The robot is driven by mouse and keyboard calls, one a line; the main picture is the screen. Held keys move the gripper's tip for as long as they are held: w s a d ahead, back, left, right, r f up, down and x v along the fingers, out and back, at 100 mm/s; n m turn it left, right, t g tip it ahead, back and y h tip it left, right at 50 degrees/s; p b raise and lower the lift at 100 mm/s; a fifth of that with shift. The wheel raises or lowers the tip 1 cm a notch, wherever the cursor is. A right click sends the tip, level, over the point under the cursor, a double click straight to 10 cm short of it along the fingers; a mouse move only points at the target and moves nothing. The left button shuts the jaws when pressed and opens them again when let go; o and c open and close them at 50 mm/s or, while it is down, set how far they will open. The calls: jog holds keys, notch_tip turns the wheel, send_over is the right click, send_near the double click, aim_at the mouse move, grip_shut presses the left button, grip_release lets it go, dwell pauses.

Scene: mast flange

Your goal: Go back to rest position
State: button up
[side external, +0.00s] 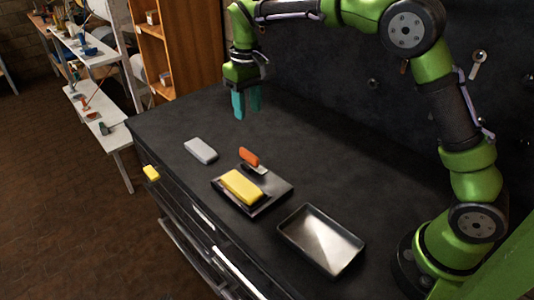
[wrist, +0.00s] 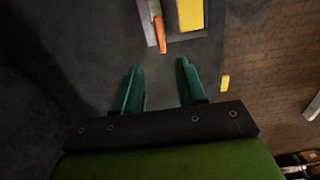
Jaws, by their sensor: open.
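My gripper (side external: 246,103) is teal-fingered and hangs in the air over the far left part of the dark workbench (side external: 320,160). In the wrist view my gripper (wrist: 160,85) shows two fingers spread apart with nothing between them. A yellow block (side external: 241,186) lies on a dark metal plate (side external: 272,202) near the middle of the bench. An orange-handled tool (side external: 249,157) lies at the same plate's far side. In the wrist view the orange handle (wrist: 157,28) and the yellow block (wrist: 190,14) are ahead of the fingertips, apart from them.
A light grey block (side external: 201,150) lies left of the plate. An empty metal tray (side external: 321,240) sits at its right, near my base. A small yellow piece (side external: 151,173) shows at the bench's left edge. A dark wall with hanging tools stands behind; shelves (side external: 180,50) are at the left.

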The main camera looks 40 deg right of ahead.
jog(key=s+d+r+m+t, duration=0.1)
jog(key=s+t, duration=0.1)
jog(key=s, duration=0.6)
jog(key=s+d+r+m+t+y, duration=0.1)
jog(key=s+r+t, duration=0.1)
jog(key=s, duration=0.7)
jog(key=s+d+r+m+t+y, duration=0.1)
jog(key=s+d+t, duration=0.1)
jog(key=s, duration=0.6)
jog(key=shift+s+r+m+t, duration=0.4)
jog(key=shift+t, duration=0.1)
